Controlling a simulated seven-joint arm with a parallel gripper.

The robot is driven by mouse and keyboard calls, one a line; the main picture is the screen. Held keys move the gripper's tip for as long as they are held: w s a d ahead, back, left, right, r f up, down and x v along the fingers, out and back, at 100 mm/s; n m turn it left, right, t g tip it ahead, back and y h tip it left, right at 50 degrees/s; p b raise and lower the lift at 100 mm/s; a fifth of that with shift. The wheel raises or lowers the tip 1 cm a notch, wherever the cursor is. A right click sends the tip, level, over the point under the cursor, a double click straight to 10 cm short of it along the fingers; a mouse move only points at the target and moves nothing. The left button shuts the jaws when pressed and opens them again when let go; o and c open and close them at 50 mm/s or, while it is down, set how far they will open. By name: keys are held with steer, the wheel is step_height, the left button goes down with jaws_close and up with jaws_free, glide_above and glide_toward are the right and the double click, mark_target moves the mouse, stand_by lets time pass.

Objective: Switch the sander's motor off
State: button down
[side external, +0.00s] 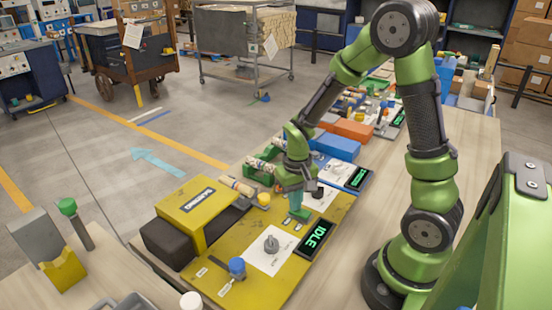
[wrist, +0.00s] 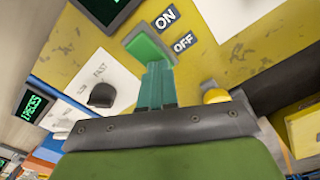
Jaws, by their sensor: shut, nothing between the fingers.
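The sander is a yellow machine (side external: 195,208) with a black belt end and a yellow control panel (side external: 215,270). Its display (side external: 315,238) reads IDLE. A green rocker switch (wrist: 147,46) sits on the yellow panel beside the ON label (wrist: 165,18) and the OFF label (wrist: 184,42). My gripper (side external: 298,208) is shut and empty, pointing down at the switch. In the wrist view its teal fingers (wrist: 157,70) overlap the near end of the switch; I cannot tell whether they touch it. Part of the switch is hidden behind them.
A grey knob (side external: 271,243) on a white plate and a blue-topped control (side external: 237,268) are on the same panel. Blue (side external: 338,146) and orange blocks lie behind.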

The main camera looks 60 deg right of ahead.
step_height(320, 180, up, 7)
stand_by(0.8)
steer(key=shift+s+a+f, duration=0.1)
steer(key=shift+s+a, duration=0.15)
steer(key=shift+a, duration=0.05)
steer(key=s+a+r+n+t+y, duration=0.1)
steer(key=s+a+r+t, duration=0.2)
steer(key=r, duration=0.4)
steer(key=s+a+r+n+t+y, duration=0.1)
steer(key=s+a+r+t, duration=0.2)
steer(key=a+r, duration=0.3)
steer(key=shift+s+r+t, duration=0.2)
steer(key=shift+r+t, duration=0.4)
steer(key=shift+r, duration=0.2)
steer(key=shift+a, duration=0.1)
